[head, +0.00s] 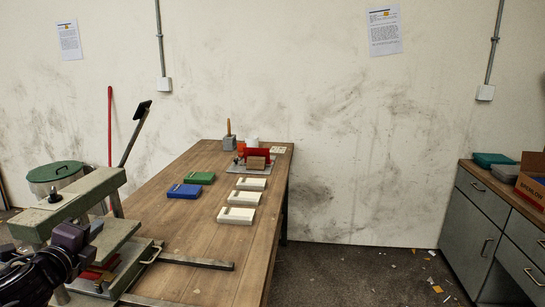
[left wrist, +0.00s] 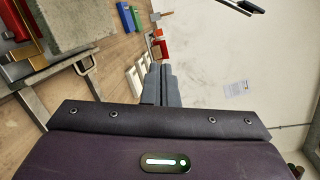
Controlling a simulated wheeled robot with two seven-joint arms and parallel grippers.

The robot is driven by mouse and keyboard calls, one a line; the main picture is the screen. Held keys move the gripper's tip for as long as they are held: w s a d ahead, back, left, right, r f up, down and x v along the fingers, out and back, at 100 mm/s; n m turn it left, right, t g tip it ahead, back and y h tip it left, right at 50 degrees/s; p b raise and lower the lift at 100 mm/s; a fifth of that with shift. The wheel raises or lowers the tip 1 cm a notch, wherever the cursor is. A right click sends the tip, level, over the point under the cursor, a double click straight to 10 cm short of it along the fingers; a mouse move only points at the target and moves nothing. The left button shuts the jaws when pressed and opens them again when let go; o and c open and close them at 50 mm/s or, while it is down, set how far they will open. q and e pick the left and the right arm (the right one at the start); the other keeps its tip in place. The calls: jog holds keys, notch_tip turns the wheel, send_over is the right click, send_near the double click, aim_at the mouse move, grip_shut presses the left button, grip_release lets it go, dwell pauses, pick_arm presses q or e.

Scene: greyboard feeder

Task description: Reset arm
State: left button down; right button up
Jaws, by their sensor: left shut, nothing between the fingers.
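My left gripper (head: 95,225) is at the lower left of the head view, beside the grey-green press-like machine. In the left wrist view its two blue-grey fingers (left wrist: 161,72) are together, with nothing between them. My right gripper is in neither view. No separate object for the task can be made out.
The machine (head: 72,205) stands at the near left end of the wooden table (head: 190,235). On the table are a blue block (head: 184,191), a green block (head: 199,178), several white blocks (head: 236,215) and a red fixture (head: 257,154). A drawer cabinet (head: 470,215) stands right, across open floor.

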pick_arm(q)
jog(key=s+d+f+n+g+y, duration=0.1)
jog(key=s+d+f+n+g, duration=0.3)
jog(key=f, duration=0.5)
jog(key=s+d+f+n+g+y, duration=0.1)
jog(key=s+d+f+n+g, duration=0.15)
jog(key=s+f+n, duration=0.6)
jog(key=s+d+f+n+g+h, duration=0.2)
jog(key=s+d+f+n+g, duration=0.6)
jog(key=s+d, duration=0.5)
jog(key=s+f, duration=0.3)
jog(key=f, duration=2.8)
jog(key=s+a+f, duration=0.2)
jog(key=s+f, duration=0.7)
jog(key=s, duration=0.1)
jog(key=s+a+f+m+g, duration=0.1)
jog(key=s+a+f, duration=0.1)
jog(key=s+f, duration=0.6)
jog(key=shift+s+f, duration=0.4)
jog(key=shift+s, duration=0.55)
jog(key=shift+a, duration=0.1)
